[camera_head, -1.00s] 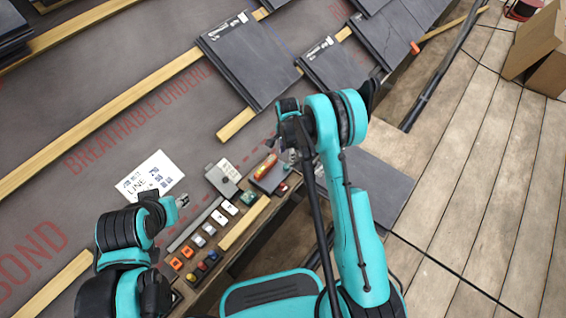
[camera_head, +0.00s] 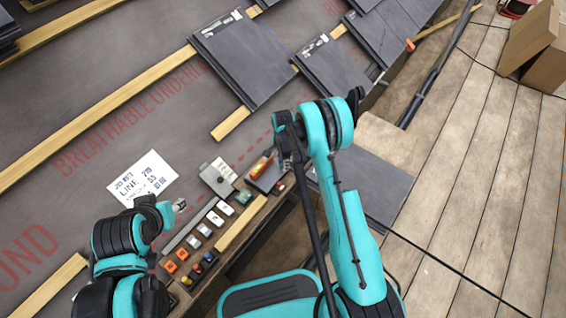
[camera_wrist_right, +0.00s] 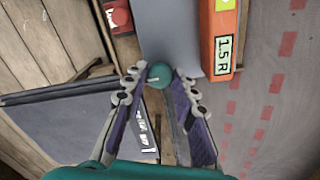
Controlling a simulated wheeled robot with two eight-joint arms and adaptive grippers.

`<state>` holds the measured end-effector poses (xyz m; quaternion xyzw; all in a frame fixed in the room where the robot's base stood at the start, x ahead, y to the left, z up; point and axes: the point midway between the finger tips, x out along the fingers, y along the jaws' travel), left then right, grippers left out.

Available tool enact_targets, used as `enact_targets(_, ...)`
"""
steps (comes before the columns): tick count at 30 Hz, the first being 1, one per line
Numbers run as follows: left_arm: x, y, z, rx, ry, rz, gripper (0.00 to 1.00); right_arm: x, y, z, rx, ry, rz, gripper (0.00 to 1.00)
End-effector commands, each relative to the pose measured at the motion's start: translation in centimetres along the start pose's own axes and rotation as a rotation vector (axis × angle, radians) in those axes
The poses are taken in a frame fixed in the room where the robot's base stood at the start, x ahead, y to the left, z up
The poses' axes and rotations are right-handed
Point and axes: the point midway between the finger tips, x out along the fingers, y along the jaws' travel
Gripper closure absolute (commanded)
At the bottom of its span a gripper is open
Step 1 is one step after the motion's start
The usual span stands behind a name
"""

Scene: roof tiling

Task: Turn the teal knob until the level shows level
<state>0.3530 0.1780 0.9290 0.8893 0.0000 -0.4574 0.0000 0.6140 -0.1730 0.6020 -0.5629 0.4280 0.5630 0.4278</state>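The teal knob (camera_wrist_right: 158,79), with a pale line on its top, sits between the fingertips of my right gripper (camera_wrist_right: 160,72) in the right wrist view. The fingertips stand close on both sides of it; I cannot tell whether they press on it. I cannot read a bubble there. In the head view my right wrist (camera_head: 288,138) hides the knob. My left gripper (camera_head: 179,205) hangs near the paper card; its fingers are too small to judge.
A white card (camera_head: 142,179) and a grey box (camera_head: 218,177) lie on the underlay. Several small coloured blocks (camera_head: 183,254) line the ledge. Dark tiles (camera_head: 243,58) lie on battens above. A dark slab (camera_head: 370,186) lies right of my right arm. Plank floor is at right.

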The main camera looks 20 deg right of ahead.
Motion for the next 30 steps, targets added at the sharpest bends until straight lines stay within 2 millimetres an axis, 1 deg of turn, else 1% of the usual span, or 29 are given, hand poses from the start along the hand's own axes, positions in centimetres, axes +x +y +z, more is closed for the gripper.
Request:
enact_targets(8, 0.01, 0.00, 0.01, 0.000, 0.000, 0.000, 0.60, 0.01, -0.02, 0.00, -0.008, 0.000, 0.000, 1.00)
enact_targets(14, 0.01, 0.00, 0.01, 0.000, 0.000, 0.000, 0.60, 0.01, -0.02, 0.01, -0.068, 0.001, 0.001, 1.00)
enact_targets(20, 0.01, 0.00, 0.01, 0.000, 0.000, 0.000, 0.60, 0.00, -0.03, 0.01, -0.200, 0.002, 0.005, 1.00)
enact_targets(30, 0.00, 0.00, 0.00, 0.000, 0.000, 0.000, 0.60, -0.03, -0.05, 0.04, -0.517, 0.005, 0.012, 1.00)
